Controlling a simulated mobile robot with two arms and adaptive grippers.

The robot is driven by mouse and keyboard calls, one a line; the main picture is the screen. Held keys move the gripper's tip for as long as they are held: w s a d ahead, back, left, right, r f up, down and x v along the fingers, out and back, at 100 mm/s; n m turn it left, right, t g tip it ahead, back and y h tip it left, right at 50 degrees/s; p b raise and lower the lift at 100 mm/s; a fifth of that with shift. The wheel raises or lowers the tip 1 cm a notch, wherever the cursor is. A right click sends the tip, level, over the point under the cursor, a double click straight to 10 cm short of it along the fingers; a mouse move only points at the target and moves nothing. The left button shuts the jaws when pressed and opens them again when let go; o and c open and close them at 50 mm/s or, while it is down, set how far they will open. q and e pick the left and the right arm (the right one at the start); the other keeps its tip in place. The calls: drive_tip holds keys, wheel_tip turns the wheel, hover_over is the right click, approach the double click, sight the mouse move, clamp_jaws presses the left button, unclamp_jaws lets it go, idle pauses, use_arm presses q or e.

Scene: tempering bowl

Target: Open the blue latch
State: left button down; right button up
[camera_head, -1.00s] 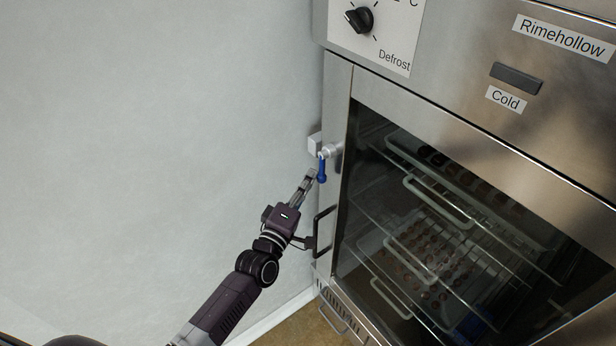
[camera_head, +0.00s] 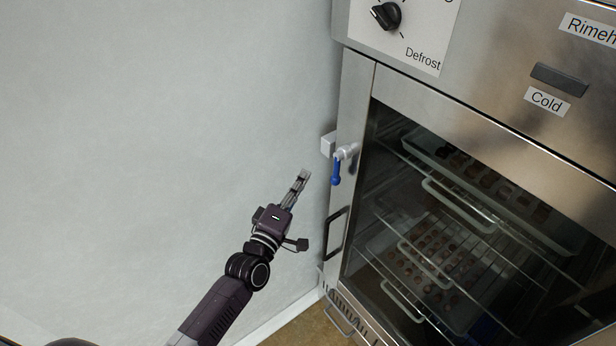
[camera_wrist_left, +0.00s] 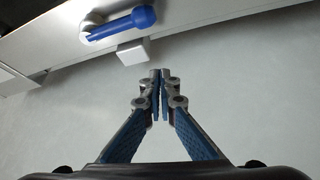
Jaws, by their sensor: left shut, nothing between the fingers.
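The blue latch (camera_head: 336,171) is a short blue lever on a light grey pivot at the left edge of the cabinet's glass door. In the head view it hangs downward from the pivot. In the left wrist view the blue latch (camera_wrist_left: 120,23) lies across the top, ahead of the fingers and to the left. My left gripper (camera_head: 304,173) is just left of the latch, apart from it, in front of the wall. Its fingertips (camera_wrist_left: 159,72) are together with nothing between them. My right gripper is not in view.
The steel cabinet has a glass door (camera_head: 450,230) with trays of small brown pieces on racks behind it. A dark door handle (camera_head: 337,233) is below the latch. A dial (camera_head: 386,15) is above. The pale wall (camera_head: 150,120) on the left is bare.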

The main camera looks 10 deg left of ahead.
use_arm(q)
drive_tip(key=d+r+b+v, duration=0.1)
drive_tip(key=v, duration=0.6)
drive_tip(key=shift+s+d+r, duration=0.15)
drive_tip(key=shift+s+r, duration=0.05)
drive_tip(key=shift+s, duration=0.15)
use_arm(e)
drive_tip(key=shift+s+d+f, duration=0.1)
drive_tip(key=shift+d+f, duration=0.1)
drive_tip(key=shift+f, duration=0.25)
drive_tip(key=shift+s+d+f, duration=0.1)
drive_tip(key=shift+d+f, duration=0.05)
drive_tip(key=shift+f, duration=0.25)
use_arm(q)
drive_tip(key=shift+f, duration=0.1)
